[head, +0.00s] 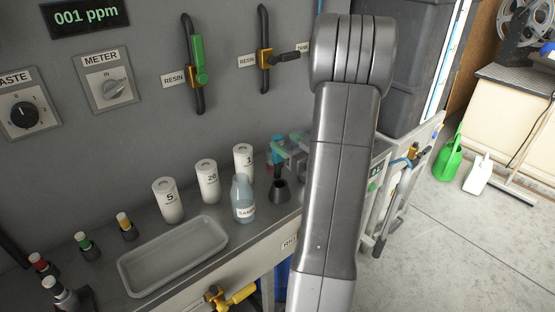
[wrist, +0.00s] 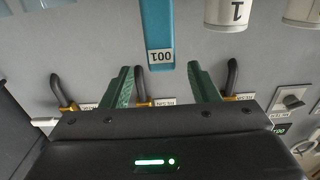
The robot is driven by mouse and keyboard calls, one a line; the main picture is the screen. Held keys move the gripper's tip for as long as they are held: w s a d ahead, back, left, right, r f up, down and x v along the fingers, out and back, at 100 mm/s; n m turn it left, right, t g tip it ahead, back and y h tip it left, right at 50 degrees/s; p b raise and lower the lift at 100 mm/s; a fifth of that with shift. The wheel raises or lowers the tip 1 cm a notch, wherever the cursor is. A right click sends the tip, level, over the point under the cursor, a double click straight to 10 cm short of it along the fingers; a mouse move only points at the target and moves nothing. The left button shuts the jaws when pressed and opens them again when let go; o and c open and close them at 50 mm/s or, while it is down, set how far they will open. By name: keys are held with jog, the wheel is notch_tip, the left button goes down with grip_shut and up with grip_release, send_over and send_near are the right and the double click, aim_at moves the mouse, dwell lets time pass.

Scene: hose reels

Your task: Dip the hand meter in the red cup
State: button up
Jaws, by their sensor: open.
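The hand meter is a slim blue device (head: 277,143) at the back of the steel counter, above a dark conical holder (head: 280,191). In the wrist view the hand meter (wrist: 160,25) shows a "001" display. My gripper (head: 290,149) is open, its green fingers (wrist: 160,84) apart with the meter's display end centred at the gap between the tips, a clear space on both sides. Whether the meter is inside the jaws in depth is hard to tell. A small dark vessel with a red band and pale top (head: 40,263) stands at the counter's left; I see no plainer red cup.
White cylinders marked 5 (head: 168,202), 20 (head: 208,182) and 1 (head: 243,160) stand along the wall. A sample bottle (head: 242,198) stands left of the holder. A grey tray (head: 174,256) lies at the front.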

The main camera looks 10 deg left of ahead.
aim_at(274, 136)
jog(key=shift+x, duration=3.05)
jog(key=shift+f, duration=0.15)
grip_shut()
